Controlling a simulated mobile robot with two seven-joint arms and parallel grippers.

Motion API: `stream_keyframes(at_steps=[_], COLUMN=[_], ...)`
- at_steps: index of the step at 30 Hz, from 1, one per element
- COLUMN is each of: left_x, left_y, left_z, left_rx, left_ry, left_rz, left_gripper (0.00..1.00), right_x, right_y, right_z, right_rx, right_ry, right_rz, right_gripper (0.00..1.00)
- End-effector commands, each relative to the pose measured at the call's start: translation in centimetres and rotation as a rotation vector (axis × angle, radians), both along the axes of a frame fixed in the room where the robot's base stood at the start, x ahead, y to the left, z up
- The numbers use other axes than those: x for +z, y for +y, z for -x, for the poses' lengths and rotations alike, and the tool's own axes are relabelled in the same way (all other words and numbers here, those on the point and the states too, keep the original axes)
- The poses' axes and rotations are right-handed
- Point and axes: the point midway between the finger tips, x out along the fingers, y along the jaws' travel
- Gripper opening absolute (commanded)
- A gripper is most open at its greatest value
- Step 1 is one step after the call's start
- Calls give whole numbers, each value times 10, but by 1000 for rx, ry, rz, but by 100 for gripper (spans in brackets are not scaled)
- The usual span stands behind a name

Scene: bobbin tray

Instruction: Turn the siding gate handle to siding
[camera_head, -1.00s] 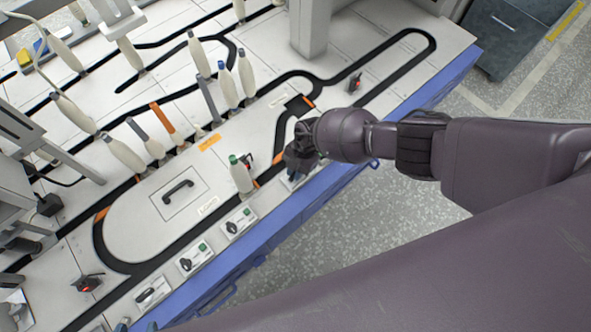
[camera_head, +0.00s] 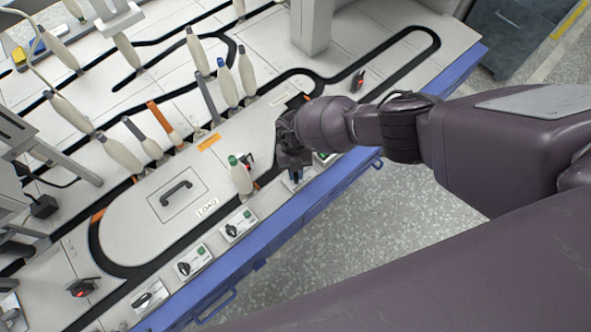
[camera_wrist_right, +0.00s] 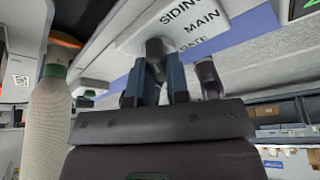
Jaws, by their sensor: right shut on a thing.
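The siding gate handle (camera_wrist_right: 155,50) is a dark grey knob below a white panel printed SIDING, MAIN and GATE (camera_wrist_right: 195,28) in the right wrist view. My right gripper (camera_wrist_right: 154,82) is shut on it, with one blue-grey finger on each side. My left gripper is not in view.
A green-topped bobbin (camera_head: 240,178) stands beside my right gripper and also shows in the wrist view (camera_wrist_right: 47,120). Switch plates (camera_head: 238,225) line the front edge. A black track (camera_head: 150,268) loops around the white tabletop. Several bobbins stand farther back.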

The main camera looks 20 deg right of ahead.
Motion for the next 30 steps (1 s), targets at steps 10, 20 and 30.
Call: stream_keyframes(at_steps=[10, 20, 30], left_x=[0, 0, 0], left_y=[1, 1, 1], left_z=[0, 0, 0], left_rx=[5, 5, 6], left_ry=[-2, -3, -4], left_rz=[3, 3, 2], left_gripper=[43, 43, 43], right_x=[0, 0, 0], right_y=[1, 1, 1], right_z=[0, 0, 0], right_rx=[75, 79, 77], right_ry=[-1, -1, -1], right_rz=[1, 0, 1], right_gripper=[0, 0, 42])
